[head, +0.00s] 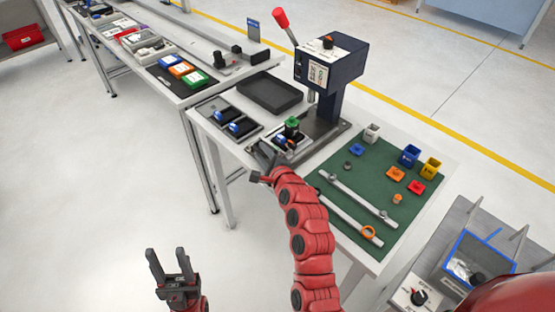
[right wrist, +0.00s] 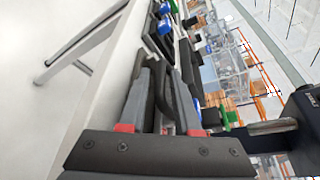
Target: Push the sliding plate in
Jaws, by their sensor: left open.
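A dark blue press (head: 328,70) with a red-tipped lever stands on the table. At its base, a sliding plate (head: 291,147) carries a fixture with a green-topped part (head: 291,125) and sticks out to the left of the press column. My right gripper (head: 262,160) is at the table's near left edge, just beside the plate's outer end; I cannot tell whether it touches. My left gripper (head: 168,265) is open and empty, above the floor.
A black tray (head: 270,93) and a grey tray with blue and black parts (head: 228,122) lie left of the press. A green mat (head: 385,175) with small coloured boxes and rails lies to the right. Another bench (head: 150,55) stands behind left. Floor on the left is clear.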

